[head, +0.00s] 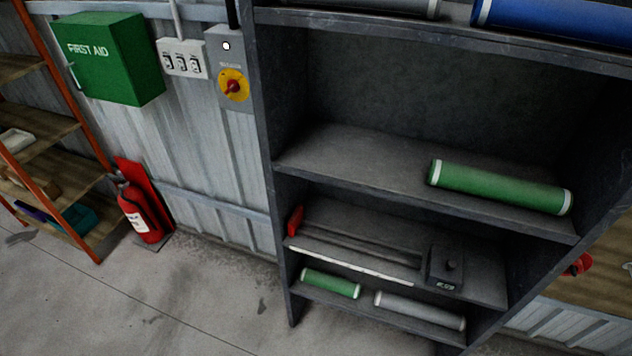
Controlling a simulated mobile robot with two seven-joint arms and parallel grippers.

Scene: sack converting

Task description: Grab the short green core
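The short green core (330,283) lies on its side on the lowest visible shelf of the dark grey rack (285,185), near the left end. It has white ends. A longer green core (499,187) with white ends lies on the middle shelf to the right. A grey core (420,309) with white ends lies to the right of the short green one on the same shelf. Neither gripper shows in the head view.
A black device with a red-ended bar (447,266) sits on the shelf above the short core. A blue core (555,20) lies on the top shelf. A fire extinguisher (143,208) stands by the wall, left of the rack. The concrete floor (200,300) in front is clear.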

